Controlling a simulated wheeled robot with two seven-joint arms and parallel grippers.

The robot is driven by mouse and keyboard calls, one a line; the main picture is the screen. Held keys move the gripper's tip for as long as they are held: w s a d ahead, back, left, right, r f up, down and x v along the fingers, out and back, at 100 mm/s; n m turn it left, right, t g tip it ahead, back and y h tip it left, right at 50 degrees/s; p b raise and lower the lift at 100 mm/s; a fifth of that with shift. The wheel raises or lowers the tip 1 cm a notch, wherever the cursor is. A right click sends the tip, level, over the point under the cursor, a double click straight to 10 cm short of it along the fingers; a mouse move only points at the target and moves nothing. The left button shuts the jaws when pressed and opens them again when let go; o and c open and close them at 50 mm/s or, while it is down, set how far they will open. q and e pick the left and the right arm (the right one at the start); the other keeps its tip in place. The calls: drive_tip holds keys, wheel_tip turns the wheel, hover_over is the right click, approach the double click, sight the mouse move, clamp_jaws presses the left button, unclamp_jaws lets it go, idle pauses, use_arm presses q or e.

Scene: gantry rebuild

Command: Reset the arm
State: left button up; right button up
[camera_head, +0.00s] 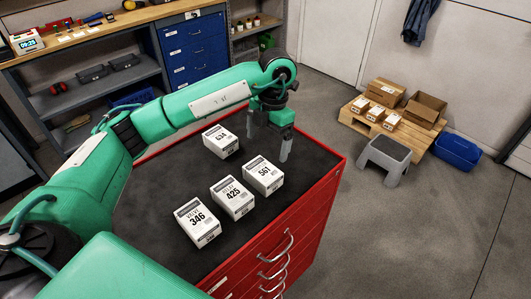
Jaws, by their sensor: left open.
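My left arm (215,100) is green and reaches in from the left over the red tool cabinet (318,205). My left gripper (267,147) points down above the far right part of the dark cabinet top. It is open, with nothing seen between its fingers. Several white valve boxes stand on the top: one marked 434 (220,141), one marked 561 (264,175), one marked 425 (232,197) and one marked 346 (197,221). The gripper is behind the 561 box and right of the 434 box, apart from both in the picture. My right gripper is not in view.
A workbench (90,45) with tools and a blue drawer unit (192,45) stand at the back left. A pallet (392,118) with cardboard boxes, a grey step stool (385,160) and a blue bin (458,151) are at the right. The floor (410,235) right of the cabinet is clear.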

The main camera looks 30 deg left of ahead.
use_arm(q)
drive_tip(key=shift+r, duration=0.35)
idle(0.3)
